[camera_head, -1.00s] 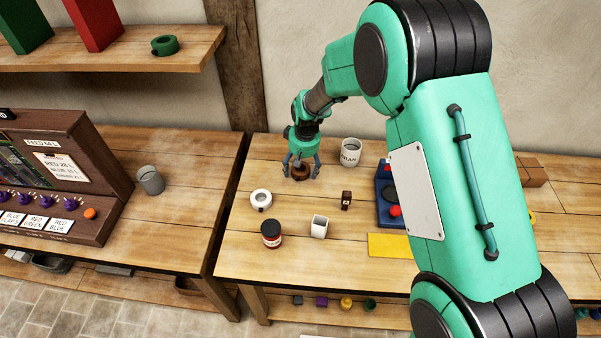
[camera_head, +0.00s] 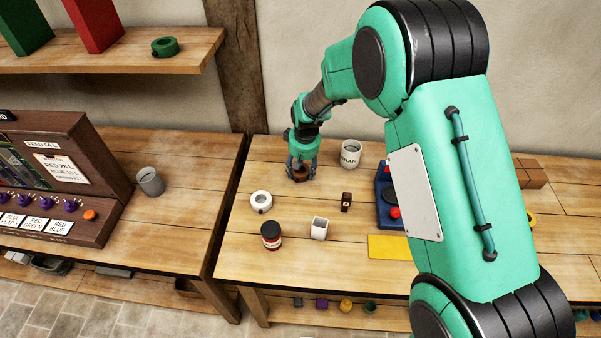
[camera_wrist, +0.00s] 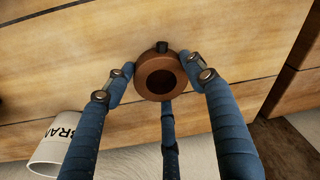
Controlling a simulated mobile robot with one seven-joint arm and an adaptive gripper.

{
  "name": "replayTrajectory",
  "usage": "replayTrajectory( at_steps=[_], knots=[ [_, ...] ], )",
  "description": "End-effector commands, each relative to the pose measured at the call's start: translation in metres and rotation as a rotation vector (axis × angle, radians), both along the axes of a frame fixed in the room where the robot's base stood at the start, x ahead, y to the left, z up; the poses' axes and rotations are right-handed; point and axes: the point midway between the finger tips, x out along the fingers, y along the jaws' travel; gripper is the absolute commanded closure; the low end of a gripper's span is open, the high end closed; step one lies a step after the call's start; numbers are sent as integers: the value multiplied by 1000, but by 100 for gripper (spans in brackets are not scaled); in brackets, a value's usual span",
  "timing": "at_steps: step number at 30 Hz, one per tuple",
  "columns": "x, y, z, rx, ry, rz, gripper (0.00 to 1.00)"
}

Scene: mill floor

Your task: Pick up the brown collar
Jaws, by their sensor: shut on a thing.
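The brown collar (camera_head: 300,177) is a small ring with a dark knob on its rim, at the back left of the wooden bench. In the wrist view the collar (camera_wrist: 160,76) lies between my fingertips, its hole facing the camera. My gripper (camera_head: 301,172) points down over it, and its blue fingers are shut on the collar's sides. In the wrist view my gripper (camera_wrist: 158,80) shows two fingers at the sides and a third below. The collar appears at bench level; I cannot tell whether it touches the wood.
A white BRAN cup (camera_head: 350,154) stands close right of my gripper. A yellow mat (camera_head: 389,246) lies to the right.

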Motion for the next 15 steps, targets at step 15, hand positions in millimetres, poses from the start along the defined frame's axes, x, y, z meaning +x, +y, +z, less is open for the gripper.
replayTrajectory(
  at_steps=[15],
  knots=[
    [1, 0, 22, 1, -3, 0, 77]
  ],
)
